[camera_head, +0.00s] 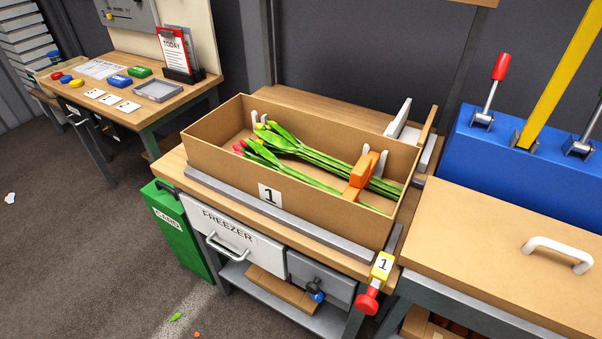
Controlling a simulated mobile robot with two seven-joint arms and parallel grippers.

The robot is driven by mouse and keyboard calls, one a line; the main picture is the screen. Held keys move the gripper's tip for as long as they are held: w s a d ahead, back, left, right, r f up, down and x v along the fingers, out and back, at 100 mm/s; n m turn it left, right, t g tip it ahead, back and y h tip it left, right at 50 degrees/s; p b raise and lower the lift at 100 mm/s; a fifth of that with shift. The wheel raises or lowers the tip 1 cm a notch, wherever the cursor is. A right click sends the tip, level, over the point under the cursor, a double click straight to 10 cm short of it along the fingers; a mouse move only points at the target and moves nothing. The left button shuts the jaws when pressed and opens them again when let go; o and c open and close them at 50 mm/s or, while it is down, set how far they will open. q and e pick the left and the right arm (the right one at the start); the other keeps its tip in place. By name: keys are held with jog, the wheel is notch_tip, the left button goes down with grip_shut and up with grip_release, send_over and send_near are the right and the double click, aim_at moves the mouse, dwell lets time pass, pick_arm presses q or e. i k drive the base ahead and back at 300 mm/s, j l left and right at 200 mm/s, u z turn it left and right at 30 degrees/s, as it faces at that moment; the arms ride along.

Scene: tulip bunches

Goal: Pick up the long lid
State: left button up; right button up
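A long, flat tan panel with a white handle (557,250) lies at the right, over a grey-framed bench; it looks like the long lid (480,235). Its right end runs out of the picture. The long open cardboard box (300,210), marked 1, stands on the middle bench to its left, with no cover on it. Neither of my grippers shows in this view.
A blue clamp unit (530,150) with a red-handled lever and a yellow bar stands behind the panel. A yellow tag and red knob (367,301) stick out at the middle bench's front corner. A freezer drawer (230,238) is below the box.

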aim_at(546, 272)
jog(key=k+l+z, duration=0.1)
jog(key=z, duration=0.4)
jog(key=k+l+z, duration=0.1)
jog(key=z, duration=0.4)
jog(key=l+z, duration=0.25)
jog(key=z, duration=0.25)
